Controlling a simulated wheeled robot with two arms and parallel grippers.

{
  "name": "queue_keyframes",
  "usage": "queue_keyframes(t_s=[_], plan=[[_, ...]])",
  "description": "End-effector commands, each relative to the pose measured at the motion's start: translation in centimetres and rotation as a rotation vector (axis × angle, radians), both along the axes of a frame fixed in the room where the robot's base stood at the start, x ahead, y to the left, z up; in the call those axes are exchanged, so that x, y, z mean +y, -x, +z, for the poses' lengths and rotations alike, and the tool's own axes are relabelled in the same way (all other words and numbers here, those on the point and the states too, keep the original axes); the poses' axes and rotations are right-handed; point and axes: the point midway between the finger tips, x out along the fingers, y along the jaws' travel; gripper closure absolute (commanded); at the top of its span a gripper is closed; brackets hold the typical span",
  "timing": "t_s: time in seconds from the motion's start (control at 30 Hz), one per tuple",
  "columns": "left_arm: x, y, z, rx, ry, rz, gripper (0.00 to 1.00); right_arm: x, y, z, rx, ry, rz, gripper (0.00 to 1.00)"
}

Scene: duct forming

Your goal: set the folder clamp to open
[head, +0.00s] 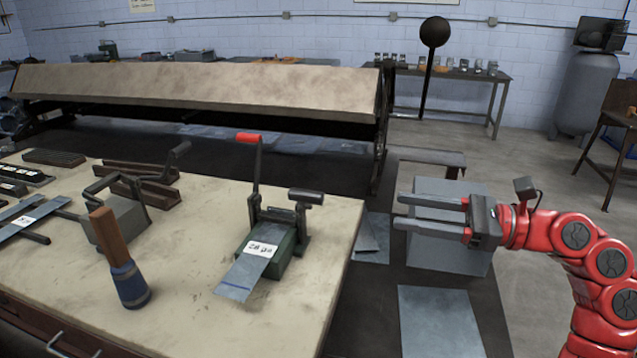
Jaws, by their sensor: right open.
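The long sheet-metal folder (200,85) with a worn beige beam stands behind the workbench. A black rod with a round black knob (435,32) stands upright near its right end; I cannot tell whether it joins the folder's clamp. The gap under the beam is dark, so the clamp's state is unclear. My right gripper (400,209) is open and empty, its fingers pointing left, right of the bench and in front of the folder's right end. It is apart from the folder and the knob. My left gripper is not in view.
The workbench (190,290) carries a green bench tool (290,250) with a red-handled lever, a wooden-handled tool (118,260) and a grey lever tool (125,222). A grey box (450,255) is behind my right gripper.

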Motion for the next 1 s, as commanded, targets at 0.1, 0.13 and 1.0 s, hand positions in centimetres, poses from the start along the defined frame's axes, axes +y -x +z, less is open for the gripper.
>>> queue_keyframes(t_s=[0.1, 0.13, 1.0], plan=[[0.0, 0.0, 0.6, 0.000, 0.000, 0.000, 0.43, 1.1, -0.3, 0.2, -0.002, 0.003, 0.002, 0.43], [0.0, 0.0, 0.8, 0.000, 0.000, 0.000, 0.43, 1.5, -0.4, 0.2, -0.002, 0.004, 0.002, 0.43], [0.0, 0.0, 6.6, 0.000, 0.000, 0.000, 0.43, 16.4, -5.2, 0.1, 0.001, 0.001, 0.003, 0.43]])
